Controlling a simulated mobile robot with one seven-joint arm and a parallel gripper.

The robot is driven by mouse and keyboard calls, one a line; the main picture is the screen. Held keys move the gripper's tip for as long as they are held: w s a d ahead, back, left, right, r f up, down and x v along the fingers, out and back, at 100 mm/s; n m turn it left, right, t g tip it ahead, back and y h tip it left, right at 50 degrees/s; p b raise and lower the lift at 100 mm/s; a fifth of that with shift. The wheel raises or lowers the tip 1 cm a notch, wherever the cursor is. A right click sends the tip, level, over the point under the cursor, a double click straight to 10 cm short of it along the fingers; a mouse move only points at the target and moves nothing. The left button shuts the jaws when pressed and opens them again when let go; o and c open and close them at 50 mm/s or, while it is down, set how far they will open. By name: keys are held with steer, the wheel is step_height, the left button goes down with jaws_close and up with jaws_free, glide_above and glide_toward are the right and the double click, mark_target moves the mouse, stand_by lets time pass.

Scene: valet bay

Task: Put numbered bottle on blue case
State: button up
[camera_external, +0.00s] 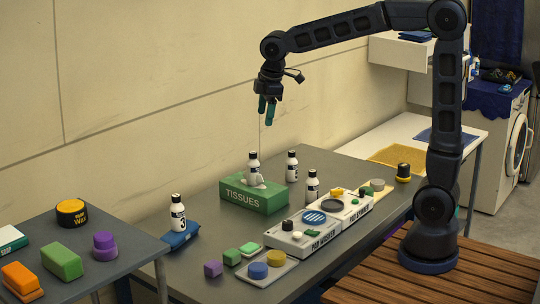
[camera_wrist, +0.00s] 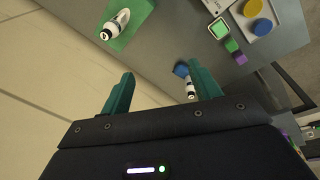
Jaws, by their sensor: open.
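A white bottle with a black cap and the number 3 (camera_external: 178,216) stands upright on the blue case (camera_external: 180,238) at the left of the grey table. In the wrist view, the blue case (camera_wrist: 181,70) and its bottle (camera_wrist: 190,86) show beside my right finger, which partly hides them. Similar bottles stand near the green tissue box: one behind it (camera_external: 253,165), one to its right (camera_external: 292,166) and one in front at right (camera_external: 312,189). My gripper (camera_external: 267,107) is open and empty, high above the table; its fingers also show in the wrist view (camera_wrist: 163,88).
The green tissue box (camera_external: 242,198) stands mid-table. Pad washer and dryer units (camera_external: 303,238) and a tray with round pads (camera_external: 266,272) lie along the front. A side table (camera_external: 85,265) at left holds sponges and a wax tin. Free table lies between blue case and tissue box.

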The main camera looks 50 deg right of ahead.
steer(key=s+d+f+m, duration=0.1)
steer(key=s+d+m, duration=0.2)
steer(key=s+d, duration=0.3)
steer(key=s+d+f+m+t, duration=0.1)
steer(key=s+d+m, duration=0.3)
steer(key=s, duration=0.7)
steer(key=s+d+f+m+t, duration=0.1)
steer(key=s+d+m, duration=0.3)
steer(key=s+d, duration=0.3)
steer(key=s, duration=0.2)
steer(key=shift+s+d+f, duration=0.3)
steer(key=shift+d+f, duration=0.05)
